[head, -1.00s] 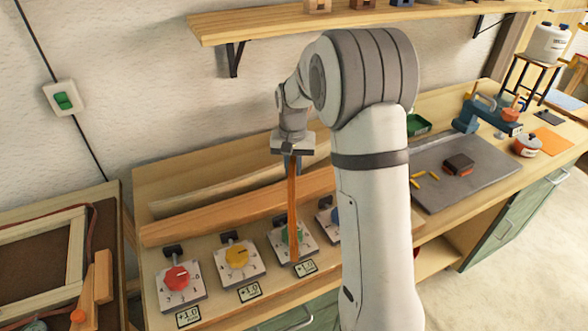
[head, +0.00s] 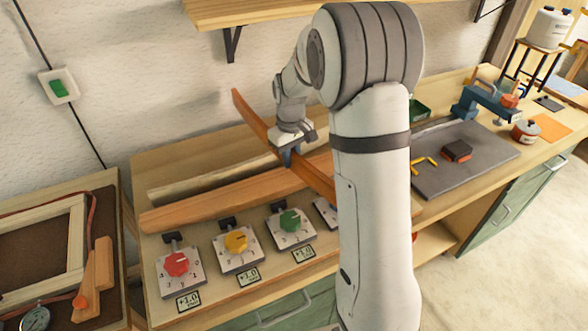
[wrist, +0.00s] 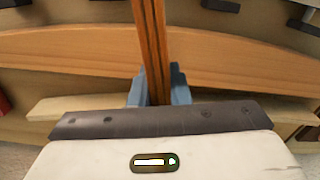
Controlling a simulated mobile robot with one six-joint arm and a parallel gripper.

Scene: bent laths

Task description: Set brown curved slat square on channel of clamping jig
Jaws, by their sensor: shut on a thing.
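The brown curved slat (head: 258,122) is held in my gripper (head: 290,158), gripped partway along its length. It runs diagonally from upper left to lower right, its lower right end hidden behind my arm. In the wrist view the slat (wrist: 153,40) stands between the blue fingers of my gripper (wrist: 158,92) and crosses over the jig's wooden jaw. The clamping jig has an orange-brown front jaw (head: 200,213) and a paler strip (head: 195,184) behind it, with the channel between them. The slat lies across the channel's line, not along it. Whether it touches the jig I cannot tell.
Red (head: 177,265), yellow (head: 236,241) and green (head: 290,221) dials with small displays line the bench front. A grey mat (head: 480,170) with a dark red block lies to the right. A wall shelf (head: 270,12) hangs above. A framed panel (head: 80,245) stands at left.

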